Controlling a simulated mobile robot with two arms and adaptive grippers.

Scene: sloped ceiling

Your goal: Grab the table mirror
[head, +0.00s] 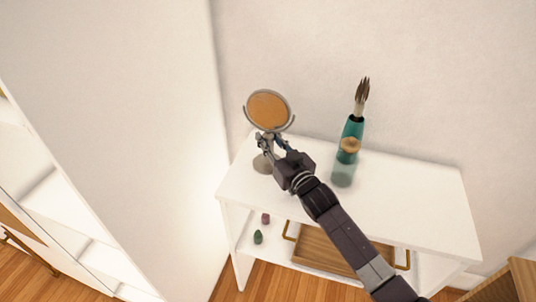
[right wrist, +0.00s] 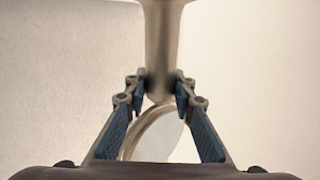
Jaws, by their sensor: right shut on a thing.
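The table mirror (head: 268,109) stands upright at the left end of the white console table. Its round face looks orange-brown in a grey metal frame, and its round base (head: 262,164) rests on or just above the top; I cannot tell which. My right gripper (head: 270,142) is at the mirror's stem, below the round face. In the right wrist view the two fingers (right wrist: 160,90) are shut on the metal stem (right wrist: 163,45), one on each side. My left gripper is not in view.
A teal bottle-like vase (head: 350,130) stands on the white console table (head: 420,195), right of the gripper. A wooden tray (head: 315,252) and two small objects (head: 258,237) are on the lower shelf.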

